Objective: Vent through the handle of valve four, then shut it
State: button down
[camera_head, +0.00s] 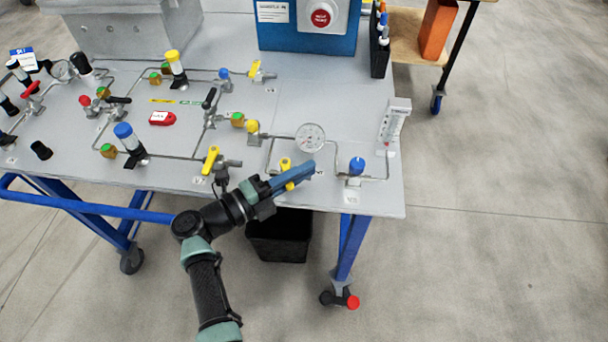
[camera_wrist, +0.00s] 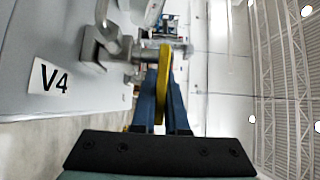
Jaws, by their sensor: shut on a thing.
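The yellow lever handle (camera_head: 287,163) of a valve sits near the front right edge of the bench, partly hidden by my blue fingers. My gripper (camera_head: 300,173) reaches over it from the front left. In the wrist view, my gripper (camera_wrist: 163,72) has its two fingers on either side of the yellow handle (camera_wrist: 163,88), shut on it. A V4 label (camera_wrist: 48,78) lies beside the grey metal valve body (camera_wrist: 105,48). The valve's exact handle angle is hard to tell.
A round gauge (camera_head: 310,138) stands behind the valve. A blue-capped valve (camera_head: 357,167) and a clear flow meter (camera_head: 395,122) stand to the right. Another yellow-handled valve (camera_head: 211,160) is to the left. Thin pipes link them. A black bin (camera_head: 279,238) is below.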

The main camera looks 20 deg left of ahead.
jog(key=m+g+h+b, duration=0.1)
jog(key=b, duration=0.1)
jog(key=m+g+h+b, duration=0.1)
jog(key=h+b, duration=0.1)
jog(key=shift+s+a+f+m+g, duration=0.15)
jog(key=shift+s+f+m+g, duration=0.05)
jog(key=shift+s+m+g, duration=0.2)
jog(key=shift+s+r+m+g+h+b, duration=0.2)
jog(key=shift+m+g+h+b, duration=0.4)
jog(key=shift+b, duration=0.45)
jog(key=c, duration=1.2)
grip_release()
